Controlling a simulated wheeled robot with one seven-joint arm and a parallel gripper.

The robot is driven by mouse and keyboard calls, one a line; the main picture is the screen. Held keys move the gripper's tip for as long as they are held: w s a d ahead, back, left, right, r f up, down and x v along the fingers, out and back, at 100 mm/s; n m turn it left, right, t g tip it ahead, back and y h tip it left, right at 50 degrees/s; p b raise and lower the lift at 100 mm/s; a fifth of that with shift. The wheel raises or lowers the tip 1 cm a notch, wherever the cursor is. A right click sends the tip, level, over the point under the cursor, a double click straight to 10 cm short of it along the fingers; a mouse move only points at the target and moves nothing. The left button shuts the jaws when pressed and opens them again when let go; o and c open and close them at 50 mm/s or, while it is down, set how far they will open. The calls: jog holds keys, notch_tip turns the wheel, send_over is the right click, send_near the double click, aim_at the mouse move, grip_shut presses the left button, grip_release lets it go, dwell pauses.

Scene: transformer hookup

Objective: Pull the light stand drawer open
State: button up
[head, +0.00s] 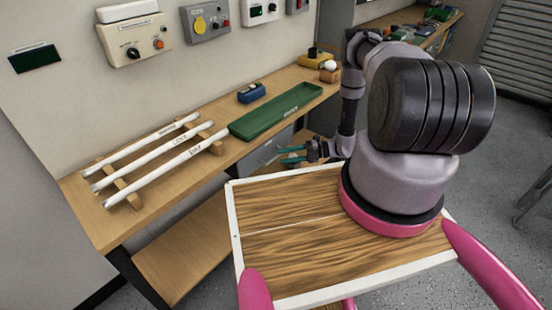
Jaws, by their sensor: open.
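My gripper (287,155) is at the end of my arm, just in front of the workbench and below its top. Its two teal fingers are apart with nothing between them, and they point left. A small grey panel (259,156) shows below the bench top, just left of the fingertips. It may be the front of the light stand drawer, but it is small and partly hidden by the bench edge and my own body. I cannot make out a handle or see whether a drawer is open. Contact between fingers and panel does not show.
The wooden workbench (75,195) carries three labelled white tubes (150,145) on wooden supports, a green tray (276,112) and a blue item (251,93). Control boxes (135,38) hang on the wall behind. A lower wooden shelf (185,255) is bare. Grey floor (510,135) is open at right.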

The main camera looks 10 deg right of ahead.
aim_at(276, 157)
jog(key=shift+w+a+f, duration=0.15)
jog(key=shift+a, duration=0.9)
jog(key=shift+w+a+f, duration=0.15)
jog(key=shift+a, duration=0.9)
grip_shut()
